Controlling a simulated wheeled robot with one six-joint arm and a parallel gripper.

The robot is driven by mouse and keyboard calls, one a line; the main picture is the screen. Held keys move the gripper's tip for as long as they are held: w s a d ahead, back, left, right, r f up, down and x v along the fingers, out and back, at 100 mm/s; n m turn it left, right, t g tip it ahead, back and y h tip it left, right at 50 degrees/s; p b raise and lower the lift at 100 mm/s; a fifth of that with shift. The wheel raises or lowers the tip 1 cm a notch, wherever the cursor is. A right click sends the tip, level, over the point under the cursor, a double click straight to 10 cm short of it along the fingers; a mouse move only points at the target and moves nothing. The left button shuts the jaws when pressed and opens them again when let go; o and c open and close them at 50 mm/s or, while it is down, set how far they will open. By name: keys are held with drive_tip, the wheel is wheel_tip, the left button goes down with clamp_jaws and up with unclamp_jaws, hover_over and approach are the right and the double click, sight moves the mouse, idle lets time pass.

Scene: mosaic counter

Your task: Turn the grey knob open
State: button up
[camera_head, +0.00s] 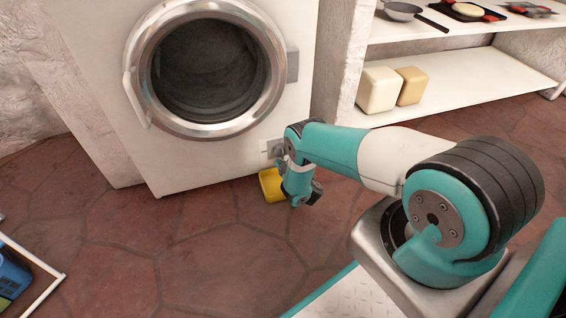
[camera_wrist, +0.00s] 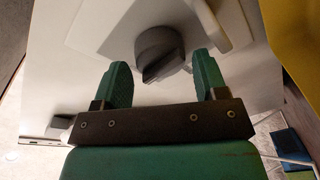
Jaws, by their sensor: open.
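The grey knob (camera_wrist: 160,54) sits on a pale panel (camera_wrist: 105,30) in the wrist view. It is round with a raised grip bar across it. My gripper (camera_wrist: 160,75) is open, with one green finger to the left of the knob and one to the right. I cannot tell whether either finger touches the knob. In the head view my gripper (camera_head: 284,160) is at the lower right front of the white washing machine (camera_head: 190,165). The knob is hidden there behind my wrist.
A yellow object (camera_head: 271,185) is on the floor just beside my wrist. A shelf unit (camera_head: 450,100) with two boxes and pans stands at the right. A white-edged tray (camera_head: 45,275) with a blue thing lies at the lower left. The tiled floor between is clear.

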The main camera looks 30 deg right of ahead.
drive_tip(key=shift+w+d+f+b, duration=0.1)
drive_tip(key=shift+w+f+b, duration=0.15)
drive_tip(key=shift+w+b, duration=0.45)
drive_tip(key=shift+w+r+b, duration=0.1)
drive_tip(key=shift+r+b, duration=0.1)
drive_tip(key=shift+b, duration=0.25)
drive_tip(key=shift+r, duration=0.1)
drive_tip(key=shift+c, duration=0.2)
drive_tip(key=c, duration=0.6)
